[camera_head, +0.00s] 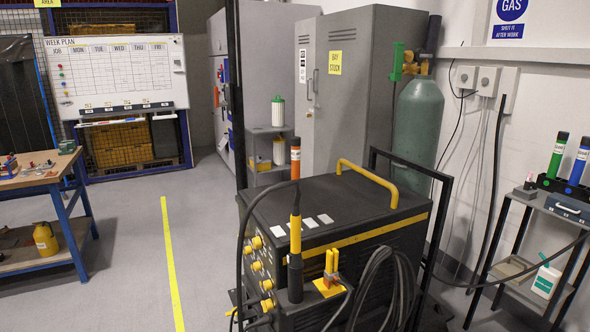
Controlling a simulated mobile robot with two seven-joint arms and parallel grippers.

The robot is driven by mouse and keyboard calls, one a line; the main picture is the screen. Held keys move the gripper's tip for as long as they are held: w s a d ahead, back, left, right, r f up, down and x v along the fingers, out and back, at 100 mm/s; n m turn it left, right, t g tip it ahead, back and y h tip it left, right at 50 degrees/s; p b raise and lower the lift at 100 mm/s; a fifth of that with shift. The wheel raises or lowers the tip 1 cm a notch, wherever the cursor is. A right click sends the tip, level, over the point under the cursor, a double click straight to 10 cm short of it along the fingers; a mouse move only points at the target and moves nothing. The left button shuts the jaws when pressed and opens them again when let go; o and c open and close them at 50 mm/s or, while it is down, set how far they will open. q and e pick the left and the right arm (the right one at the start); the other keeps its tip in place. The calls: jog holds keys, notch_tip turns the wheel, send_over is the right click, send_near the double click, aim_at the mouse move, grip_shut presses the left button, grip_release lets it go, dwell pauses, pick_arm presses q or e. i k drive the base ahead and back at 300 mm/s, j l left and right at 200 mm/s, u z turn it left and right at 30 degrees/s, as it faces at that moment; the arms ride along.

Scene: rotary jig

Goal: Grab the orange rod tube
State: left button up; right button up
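The orange rod tube (295,155) stands upright near the middle of the head view, with a dark cap and a pale label band. Its lower end shows at the left part of the black welding machine's (340,200) top; I cannot tell exactly what it rests on. A yellow torch-like tool (295,235) with a black lower part stands upright just in front of and below it. Neither of my grippers is in view.
A green tube (557,156) and a blue tube (580,160) stand in a holder on the right cart. A gas cylinder (418,120) stands behind the machine. Black cables hang at the machine's front. A blue-legged workbench (50,185) is at left; the floor between is clear.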

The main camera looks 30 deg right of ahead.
aim_at(295, 140)
jog(key=i+j+u, duration=0.25)
jog(key=i, duration=0.2)
jog(key=i+u, duration=0.2)
jog(key=i, duration=0.25)
jog(key=i+j+z, duration=0.1)
jog(key=i, duration=0.6)
jog(key=i+j, duration=0.1)
jog(key=i, duration=1.95)
jog(key=i+z, duration=0.45)
jog(key=i+j+z, duration=0.15)
jog(key=i+z, duration=0.35)
jog(key=i+l+z, duration=0.1)
jog(key=i+z, duration=0.15)
jog(key=z, duration=0.2)
jog(key=i+z, duration=0.25)
jog(key=z, duration=0.15)
jog(key=i+j+z, duration=0.1)
jog(key=i+z, duration=0.15)
jog(key=z, duration=0.2)
